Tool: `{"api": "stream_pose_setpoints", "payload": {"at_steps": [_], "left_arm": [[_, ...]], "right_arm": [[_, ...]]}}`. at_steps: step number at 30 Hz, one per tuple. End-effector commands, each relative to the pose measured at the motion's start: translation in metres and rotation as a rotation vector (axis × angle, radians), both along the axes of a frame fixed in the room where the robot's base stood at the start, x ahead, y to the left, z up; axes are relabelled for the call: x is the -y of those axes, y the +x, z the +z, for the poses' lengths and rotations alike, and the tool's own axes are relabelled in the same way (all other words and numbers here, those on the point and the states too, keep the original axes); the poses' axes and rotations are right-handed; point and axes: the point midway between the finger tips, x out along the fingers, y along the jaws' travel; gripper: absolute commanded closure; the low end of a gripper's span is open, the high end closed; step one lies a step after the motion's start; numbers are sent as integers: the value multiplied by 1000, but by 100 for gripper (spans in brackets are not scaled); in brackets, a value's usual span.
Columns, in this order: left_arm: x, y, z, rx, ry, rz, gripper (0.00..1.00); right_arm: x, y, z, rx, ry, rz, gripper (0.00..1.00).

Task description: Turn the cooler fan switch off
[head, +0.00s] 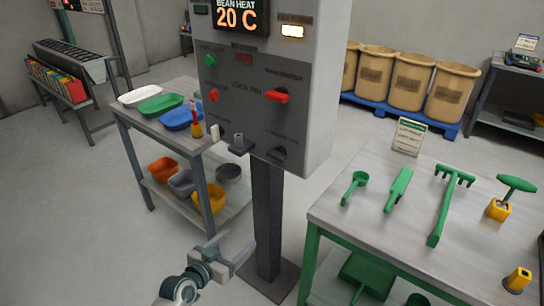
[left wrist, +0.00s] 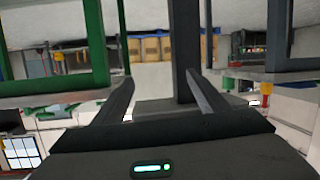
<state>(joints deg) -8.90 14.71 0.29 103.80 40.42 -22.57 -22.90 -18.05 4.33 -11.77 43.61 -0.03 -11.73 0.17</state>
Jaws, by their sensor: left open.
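The grey control panel (head: 245,100) stands on a dark post. A black rotary switch (head: 279,154) sits low on its right side. The small label above it may read cooler fan, but I cannot read it surely, nor tell the switch's position. Higher up is a red handle (head: 278,96). My left gripper (head: 234,252) is open and empty, well below the panel, in front of the post. In the left wrist view its two fingers (left wrist: 163,92) stand apart with nothing between them, and the switch does not show. My right gripper is not in view.
A small dark bracket (head: 240,145) sticks out at the panel's lower left. The right table (head: 330,217) holds green tools. The left table (head: 125,115) carries trays, with bowls on its shelf. Brown barrels (head: 407,80) stand behind. Open floor lies around the post.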

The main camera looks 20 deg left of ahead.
Motion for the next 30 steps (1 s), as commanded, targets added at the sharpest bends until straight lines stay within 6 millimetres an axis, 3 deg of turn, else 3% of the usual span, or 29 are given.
{"api": "stream_pose_setpoints", "payload": {"at_steps": [1,3,6,9,13,30], "left_arm": [[-2,10,54,65,-5,-21,33],[-3,16,105,135,-11,-50,33],[-2,17,160,212,-13,-88,33],[1,16,193,260,-13,-114,33],[2,15,208,283,-14,-127,33],[5,26,209,284,-15,-126,33]], "right_arm": [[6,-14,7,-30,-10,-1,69],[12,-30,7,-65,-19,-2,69],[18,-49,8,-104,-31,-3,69],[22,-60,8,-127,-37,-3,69],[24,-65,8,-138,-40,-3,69],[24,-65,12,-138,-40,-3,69]]}}
